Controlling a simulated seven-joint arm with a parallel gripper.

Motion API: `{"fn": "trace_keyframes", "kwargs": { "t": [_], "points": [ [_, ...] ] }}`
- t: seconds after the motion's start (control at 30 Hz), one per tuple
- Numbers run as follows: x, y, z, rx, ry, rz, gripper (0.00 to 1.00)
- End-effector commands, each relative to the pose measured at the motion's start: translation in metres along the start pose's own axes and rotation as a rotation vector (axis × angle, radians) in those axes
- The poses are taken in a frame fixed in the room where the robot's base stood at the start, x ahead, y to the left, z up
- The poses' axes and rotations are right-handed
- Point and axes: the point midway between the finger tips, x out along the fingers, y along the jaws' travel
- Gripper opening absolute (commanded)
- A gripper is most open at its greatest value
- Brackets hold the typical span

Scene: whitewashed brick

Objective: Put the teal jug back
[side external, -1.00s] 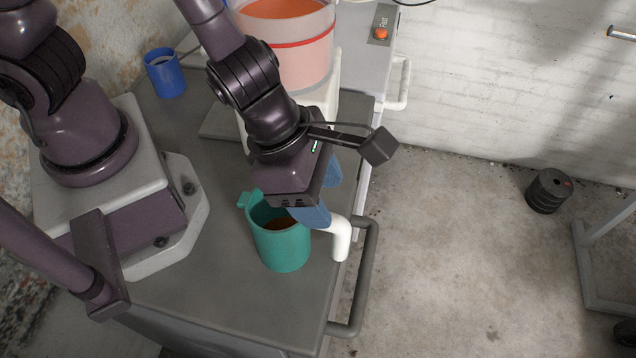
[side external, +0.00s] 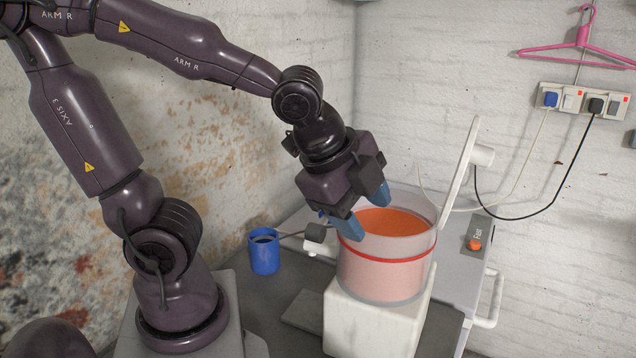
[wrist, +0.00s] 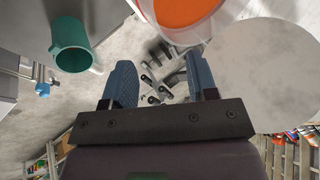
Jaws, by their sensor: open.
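The teal jug (wrist: 66,34) shows only in the wrist view, at upper left, to the left of my fingers and apart from them. Its mouth faces the camera and the inside looks dark; I cannot tell what it holds. In the side external view the jug is out of frame. My gripper (side external: 368,215) is open and empty, its blue fingers over the left rim of the pink tub. In the wrist view nothing is between the fingers (wrist: 161,84).
The pink tub (side external: 384,276) with a red band and orange contents stands on a white base (side external: 372,325). Its white lid (side external: 458,172) stands open on the right. A blue cup (side external: 264,257) is at left. An orange button (side external: 474,244) is at right.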

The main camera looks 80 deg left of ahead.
Motion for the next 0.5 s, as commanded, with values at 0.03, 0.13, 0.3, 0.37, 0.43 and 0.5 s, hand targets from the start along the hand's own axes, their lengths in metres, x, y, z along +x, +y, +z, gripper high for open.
{"fn": "trace_keyframes", "kwargs": {
  "t": [0.03, 0.13, 0.3, 0.37, 0.43, 0.5],
  "points": [
    [-0.014, -0.003, 0.012, -0.229, 0.003, -0.005, 0.53],
    [-0.034, -0.001, 0.028, -0.609, 0.009, 0.011, 0.53],
    [-0.052, 0.006, 0.040, -0.984, 0.021, 0.042, 0.53],
    [-0.055, 0.007, 0.042, -1.040, 0.022, 0.049, 0.53],
    [-0.056, 0.008, 0.042, -1.068, 0.023, 0.053, 0.53],
    [-0.056, 0.008, 0.042, -1.073, 0.022, 0.054, 0.53]
  ]
}}
